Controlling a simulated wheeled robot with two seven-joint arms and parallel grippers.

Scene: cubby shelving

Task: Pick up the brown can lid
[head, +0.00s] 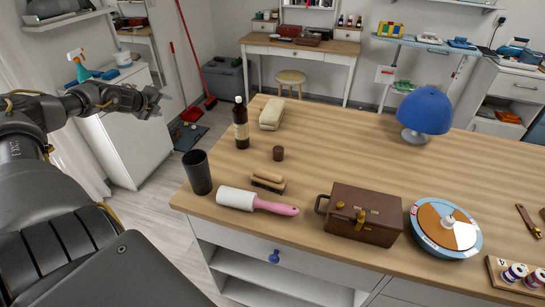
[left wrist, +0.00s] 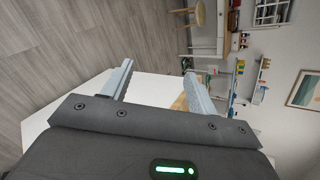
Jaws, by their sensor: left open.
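A small dark brown round piece (head: 278,153), which looks like the brown can lid, sits on the wooden table between the brush and the rolled beige towel. My left gripper (head: 160,98) is raised at the left in the head view, off the table's left edge and well away from the lid. In the left wrist view my left gripper (left wrist: 158,70) has its two fingers apart with nothing between them. The lid cannot be made out in the wrist view. My right gripper is in neither view.
Near the lid on the table (head: 340,130) stand a dark bottle (head: 241,124), a rolled towel (head: 272,114), a black cup (head: 197,172), a brush (head: 267,181) and a lint roller (head: 238,199). A brown case (head: 362,212) lies nearer. Bare tabletop lies right of the lid.

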